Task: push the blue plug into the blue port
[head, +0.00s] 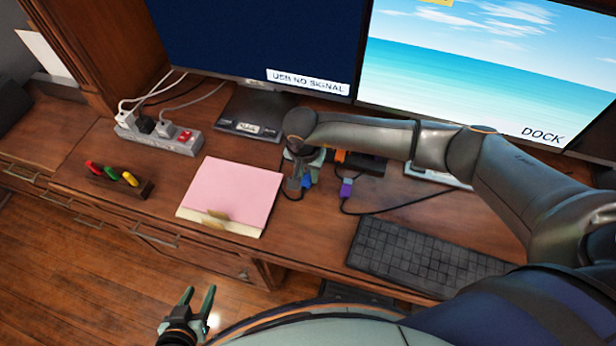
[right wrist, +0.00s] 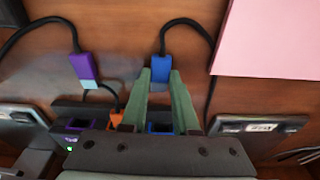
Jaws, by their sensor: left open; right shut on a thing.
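The blue plug (right wrist: 159,66), on a dark cable, is gripped between the fingertips of my right gripper (right wrist: 161,80). In the head view the blue plug (head: 307,182) is partly hidden beside my right gripper (head: 298,182). The blue port (right wrist: 160,127) shows between the fingers in the right wrist view, on the dark dock (head: 372,164). The plug is apart from the port. My left gripper (head: 196,300) is open and empty, low over the floor in front of the desk.
A purple plug (head: 346,187) lies loose beside the dock; the purple port (right wrist: 77,125) is empty. An orange plug (head: 340,156) is at the dock. A keyboard (head: 420,255), pink folder (head: 235,190), power strip (head: 160,136) and monitor stand (head: 252,112) surround the work area.

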